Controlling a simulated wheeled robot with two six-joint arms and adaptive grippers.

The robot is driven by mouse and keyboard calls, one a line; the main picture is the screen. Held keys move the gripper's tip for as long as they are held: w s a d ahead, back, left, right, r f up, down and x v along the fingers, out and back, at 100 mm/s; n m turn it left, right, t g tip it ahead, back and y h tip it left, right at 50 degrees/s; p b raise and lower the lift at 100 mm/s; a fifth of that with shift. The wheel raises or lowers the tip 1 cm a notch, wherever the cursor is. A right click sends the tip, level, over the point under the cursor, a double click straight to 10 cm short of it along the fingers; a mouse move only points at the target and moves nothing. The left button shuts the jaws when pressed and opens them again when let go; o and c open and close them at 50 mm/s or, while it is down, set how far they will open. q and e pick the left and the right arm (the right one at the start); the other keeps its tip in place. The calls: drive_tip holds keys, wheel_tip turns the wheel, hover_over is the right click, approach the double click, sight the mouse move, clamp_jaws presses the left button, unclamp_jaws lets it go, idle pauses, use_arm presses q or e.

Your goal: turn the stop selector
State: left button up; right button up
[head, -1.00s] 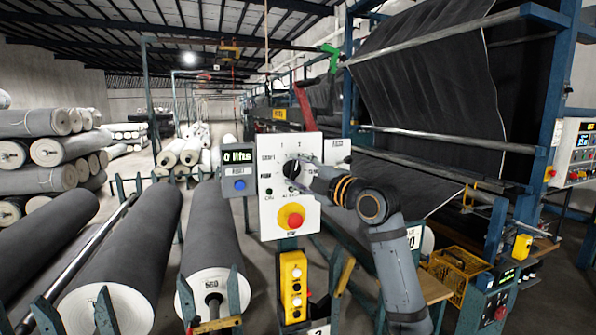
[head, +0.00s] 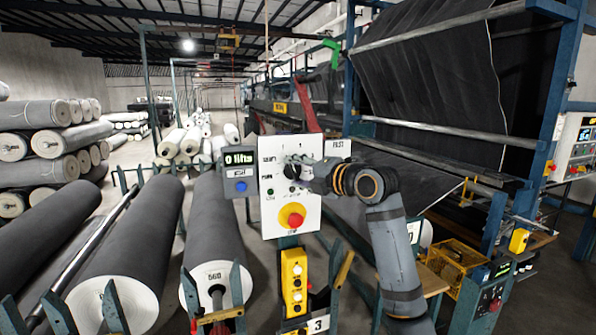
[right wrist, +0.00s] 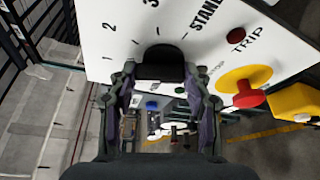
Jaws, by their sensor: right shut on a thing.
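The stop selector is a black knob (head: 291,171) in the upper part of a white control panel (head: 272,222). In the right wrist view the dark knob (right wrist: 160,65) sits between my fingers, below printed marks with numbers and the start of a word. My right gripper (head: 301,172) reaches the panel from the right and is shut on the knob. Its two fingers also show in the right wrist view (right wrist: 160,82), one on each side of the knob. The gripper hides part of the knob and dial in the head view. My left gripper is out of view.
A yellow disc with a red button (head: 295,220) is below the knob. A grey counter box (head: 239,172) adjoins the panel's left side, and a yellow button box (head: 293,275) hangs below. Large grey rolls (head: 128,240) lie left; a fabric machine (head: 430,80) stands right.

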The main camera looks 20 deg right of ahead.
idle(0.4)
drive_tip(key=o, duration=1.1)
drive_tip(key=shift+o, duration=0.2)
drive_tip(key=v, duration=1.2)
drive_tip(key=shift+w, duration=0.1)
